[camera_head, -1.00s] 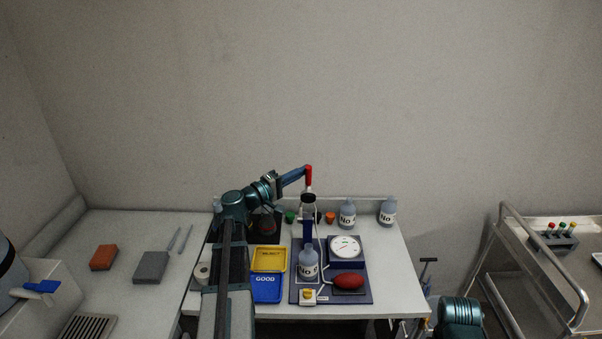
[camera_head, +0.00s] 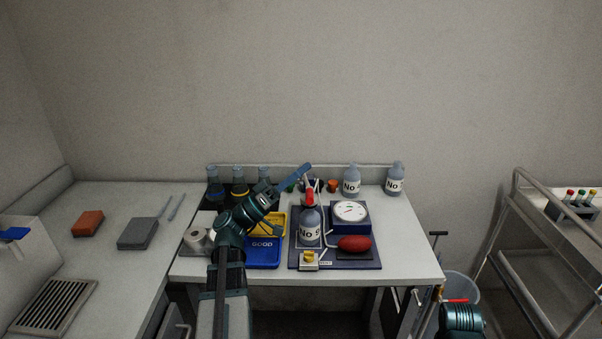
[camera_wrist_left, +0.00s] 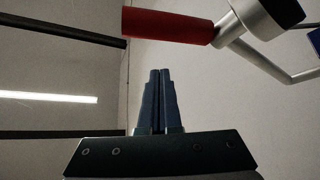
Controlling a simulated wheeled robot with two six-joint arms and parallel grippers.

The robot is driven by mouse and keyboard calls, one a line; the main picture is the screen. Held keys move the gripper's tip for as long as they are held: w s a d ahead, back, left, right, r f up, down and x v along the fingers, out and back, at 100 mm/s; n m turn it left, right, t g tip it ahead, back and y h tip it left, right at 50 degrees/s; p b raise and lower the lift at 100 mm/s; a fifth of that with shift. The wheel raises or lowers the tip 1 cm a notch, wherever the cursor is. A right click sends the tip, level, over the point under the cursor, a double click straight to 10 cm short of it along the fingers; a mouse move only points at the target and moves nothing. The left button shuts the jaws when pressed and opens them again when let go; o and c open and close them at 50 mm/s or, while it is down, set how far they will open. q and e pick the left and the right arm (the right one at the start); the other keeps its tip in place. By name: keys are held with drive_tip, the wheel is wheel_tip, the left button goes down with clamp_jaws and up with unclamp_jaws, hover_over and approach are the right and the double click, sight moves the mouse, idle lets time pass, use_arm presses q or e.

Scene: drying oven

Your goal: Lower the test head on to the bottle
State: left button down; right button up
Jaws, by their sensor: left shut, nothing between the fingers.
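The grey-blue bottle (camera_head: 310,228) labelled "No" stands upright on the dark blue base plate (camera_head: 345,264). The red handle (camera_head: 309,196) of the test head shows just above the bottle's neck; the handle partly hides the head, so I cannot tell whether the head touches the bottle. My left gripper (camera_head: 308,166) is shut and empty, above and behind the handle. In the left wrist view the shut fingers (camera_wrist_left: 158,72) point toward the red handle (camera_wrist_left: 165,24) and are apart from it; a silver lever arm (camera_wrist_left: 262,38) joins the handle. My right gripper is out of view.
A white-faced gauge (camera_head: 350,212) and a red bulb (camera_head: 354,244) sit right of the bottle. Two bottles (camera_head: 352,184) (camera_head: 395,180) stand at the back right. The table's right front is clear.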

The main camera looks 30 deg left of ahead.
use_arm(q)
drive_tip(key=shift+s+d+f+m+g+h+b, duration=0.25)
drive_tip(key=shift+s+f+m+h+b, duration=0.2)
drive_tip(key=shift+f+m+b, duration=0.3)
drive_tip(key=shift+s+d+f+m+g+h+b, duration=0.35)
drive_tip(key=shift+f+m+h+b, duration=0.2)
drive_tip(key=shift+f+b, duration=0.45)
drive_tip(key=shift+s+d+f+m+g+h+b, duration=0.2)
drive_tip(key=shift+s+f+m+h+b, duration=0.25)
drive_tip(key=shift+f+m+b, duration=0.35)
drive_tip(key=shift+f, duration=0.15)
drive_tip(key=s+a+f+b, duration=0.1)
drive_tip(key=s+a, duration=0.9)
drive_tip(key=shift+s+f+b, duration=0.25)
drive_tip(key=shift+b, duration=0.1)
